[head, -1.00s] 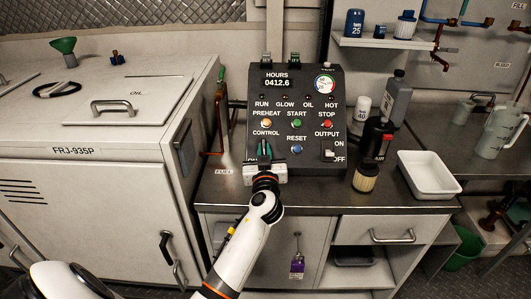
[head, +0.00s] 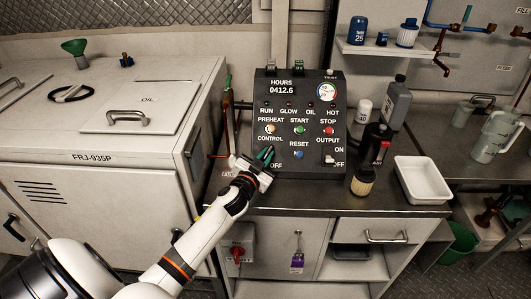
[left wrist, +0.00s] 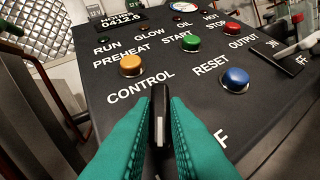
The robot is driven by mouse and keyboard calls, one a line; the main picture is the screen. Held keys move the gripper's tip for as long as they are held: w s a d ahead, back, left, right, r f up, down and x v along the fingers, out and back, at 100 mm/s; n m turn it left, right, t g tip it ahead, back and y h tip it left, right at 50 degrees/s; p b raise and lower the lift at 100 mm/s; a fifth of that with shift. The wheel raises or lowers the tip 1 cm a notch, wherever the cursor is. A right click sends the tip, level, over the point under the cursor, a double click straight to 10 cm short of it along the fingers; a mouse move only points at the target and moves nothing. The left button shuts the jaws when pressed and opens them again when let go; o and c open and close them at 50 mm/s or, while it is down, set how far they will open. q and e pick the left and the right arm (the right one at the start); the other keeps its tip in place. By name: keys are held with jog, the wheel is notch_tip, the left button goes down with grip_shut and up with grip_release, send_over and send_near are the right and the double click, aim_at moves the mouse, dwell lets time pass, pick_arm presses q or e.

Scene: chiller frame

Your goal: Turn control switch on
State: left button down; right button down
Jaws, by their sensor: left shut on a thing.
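The control switch (left wrist: 159,118) is a dark lever with a pale stripe, just below the CONTROL label on the black sloped panel (head: 315,112). In the left wrist view it stands between the two green fingers. My left gripper (head: 265,155) is shut on this lever, and its body leans in from the lower left. In the head view the fingers hide most of the lever. Part of an OFF label (head: 275,167) shows just right of and below the gripper. My right gripper is not in view.
The blue RESET button (left wrist: 235,80) and orange PREHEAT button (left wrist: 130,65) are close to the fingers. The OUTPUT lever (head: 329,159) is to the right. Bottles and a white tray (head: 444,197) stand right of the panel on the counter.

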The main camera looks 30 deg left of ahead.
pick_arm(q)
jog(key=shift+r, duration=0.1)
dwell(0.3)
jog(key=c, duration=1.4)
grip_release()
jog(key=shift+c, duration=0.2)
jog(key=s, duration=0.3)
jog(key=s+d+b, duration=0.1)
jog(key=s, duration=0.6)
jog(key=shift+s+d, duration=0.2)
jog(key=shift+d, duration=0.1)
jog(key=shift+s+d, duration=0.1)
jog(key=shift+s, duration=0.6)
